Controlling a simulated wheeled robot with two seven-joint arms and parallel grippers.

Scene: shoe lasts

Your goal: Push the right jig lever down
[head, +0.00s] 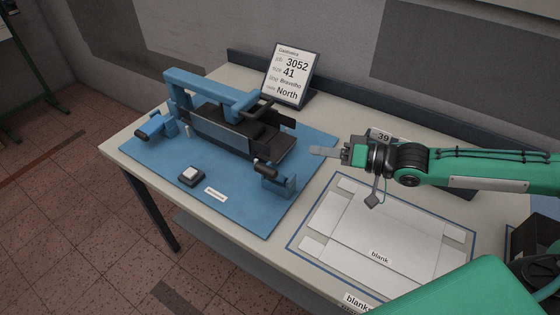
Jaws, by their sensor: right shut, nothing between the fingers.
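The blue jig (220,135) stands on a blue base plate on the table, with dark parts under its blue frame. The right jig lever (268,167) has a black grip and sits on a blue bracket (276,183) at the base's front right. The left jig lever (148,134) has a similar black grip at the front left. My right gripper (322,152) is shut and empty, pointing left, to the right of the right lever and apart from it. My left gripper is not in view.
A black-and-white button box (191,175) sits on the base plate. A sign (291,73) stands behind the jig. Flat white blanks (385,235) lie in a blue-outlined area below my right arm. A dark box (535,245) is at the right edge.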

